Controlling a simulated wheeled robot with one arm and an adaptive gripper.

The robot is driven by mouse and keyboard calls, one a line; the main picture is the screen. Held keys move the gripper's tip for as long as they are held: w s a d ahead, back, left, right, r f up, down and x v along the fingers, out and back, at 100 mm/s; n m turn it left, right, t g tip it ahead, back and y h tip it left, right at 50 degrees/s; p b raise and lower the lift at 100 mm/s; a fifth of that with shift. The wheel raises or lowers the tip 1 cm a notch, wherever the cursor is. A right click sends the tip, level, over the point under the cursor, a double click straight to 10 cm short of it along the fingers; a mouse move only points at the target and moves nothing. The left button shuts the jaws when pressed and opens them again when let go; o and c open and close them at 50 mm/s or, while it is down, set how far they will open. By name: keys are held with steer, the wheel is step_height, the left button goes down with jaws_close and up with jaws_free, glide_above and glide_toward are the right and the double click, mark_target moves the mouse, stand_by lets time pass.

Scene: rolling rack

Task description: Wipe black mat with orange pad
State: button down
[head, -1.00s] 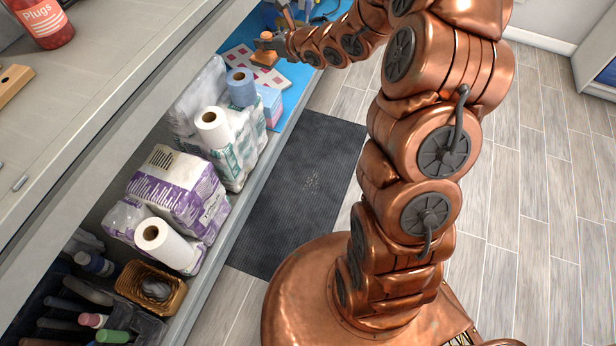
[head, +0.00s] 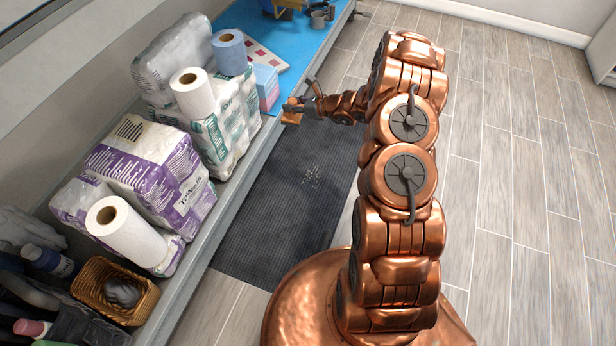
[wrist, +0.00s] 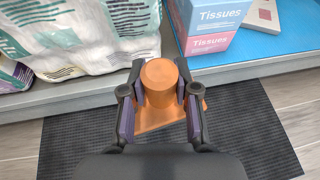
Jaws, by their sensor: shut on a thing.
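The black mat (head: 268,217) lies on the floor alongside the shelf, with a small patch of pale crumbs (head: 312,177) near its middle. My gripper (wrist: 158,95) is shut on the round knob of the orange pad (wrist: 160,82), whose flat base shows below the fingers. In the head view the orange pad (head: 291,117) is near the shelf's front edge, above the far end of the mat. In the wrist view the black mat (wrist: 255,125) lies beneath the pad. I cannot tell the exact height of the pad over the mat.
The shelf edge (wrist: 90,95) runs close beside the gripper. Tissue boxes (wrist: 212,28), paper rolls (head: 193,93) and wrapped packs (head: 150,170) stand on the shelf. A basket (head: 115,290) is at the near left. Wooden floor to the right is open.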

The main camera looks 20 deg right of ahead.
steer(key=shift+s+d+f+n+g+y+b, duration=0.3)
steer(key=shift+s+f+b, duration=1.45)
steer(key=shift+f, duration=3.85)
steer(key=shift+s+d+f+n+g+y+b, duration=0.35)
steer(key=shift+s+f+b, duration=0.5)
steer(key=shift+f+b, duration=3.3)
steer(key=shift+s+d+f+n+g+y+b, duration=0.15)
steer(key=shift+s+d+f+n+y+b, duration=0.8)
steer(key=shift+f, duration=6.1)
steer(key=shift+s+a+f+m+h, duration=0.2)
steer(key=shift+a+f+m+h, duration=0.15)
steer(key=shift+f, duration=0.15)
steer(key=shift+s+a+f+m+h, duration=0.25)
steer(key=shift+a+f+h, duration=0.1)
steer(key=shift+f, duration=0.15)
steer(key=shift+w+d, duration=0.1)
steer(key=shift+w, duration=0.05)
steer(key=shift+w+d+b, duration=1.1)
steer(key=shift+w+d, duration=0.25)
steer(key=shift+w+d+f+b, duration=0.1)
steer(key=shift+w+d+b, duration=0.5)
steer(key=shift+w+d, duration=1.7)
steer(key=shift+d, duration=0.15)
steer(key=shift+w+d, duration=0.4)
steer(key=shift+w, duration=0.1)
